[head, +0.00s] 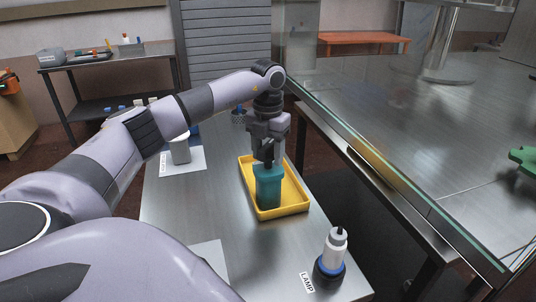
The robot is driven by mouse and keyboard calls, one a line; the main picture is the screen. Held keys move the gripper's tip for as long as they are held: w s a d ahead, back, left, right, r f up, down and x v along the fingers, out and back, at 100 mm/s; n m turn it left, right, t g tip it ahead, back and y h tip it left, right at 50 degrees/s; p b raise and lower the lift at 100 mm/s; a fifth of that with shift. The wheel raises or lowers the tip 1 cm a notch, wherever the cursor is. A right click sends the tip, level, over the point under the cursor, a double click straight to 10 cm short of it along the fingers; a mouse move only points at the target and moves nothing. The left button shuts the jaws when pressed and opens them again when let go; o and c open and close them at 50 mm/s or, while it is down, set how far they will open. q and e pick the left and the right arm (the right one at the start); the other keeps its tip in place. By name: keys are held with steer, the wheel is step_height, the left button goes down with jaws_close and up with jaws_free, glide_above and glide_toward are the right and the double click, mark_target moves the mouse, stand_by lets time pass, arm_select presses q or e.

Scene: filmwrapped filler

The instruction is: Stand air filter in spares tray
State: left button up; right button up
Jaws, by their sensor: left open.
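A teal block-like item, which I take to be the air filter (268,190), stands upright in the yellow spares tray (297,200) on the steel table. My left gripper (267,158) is directly above the item, pointing down, with its fingers at the item's top. The fingers are open. The gripper partly covers the item's top, so I cannot tell whether a finger touches it. My right gripper is not in view.
A white-and-dark bottle with a blue ring (332,255) stands at the table's near right beside a LAMP label (307,282). A grey-white container (180,150) stands on a white sheet at left. A glass-edged steel counter (440,160) lies to the right.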

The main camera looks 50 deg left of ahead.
arm_select(q)
step_height(320, 180, up, 11)
steer(key=shift+r, duration=0.2)
steer(key=shift+f, duration=0.1)
stand_by(0.6)
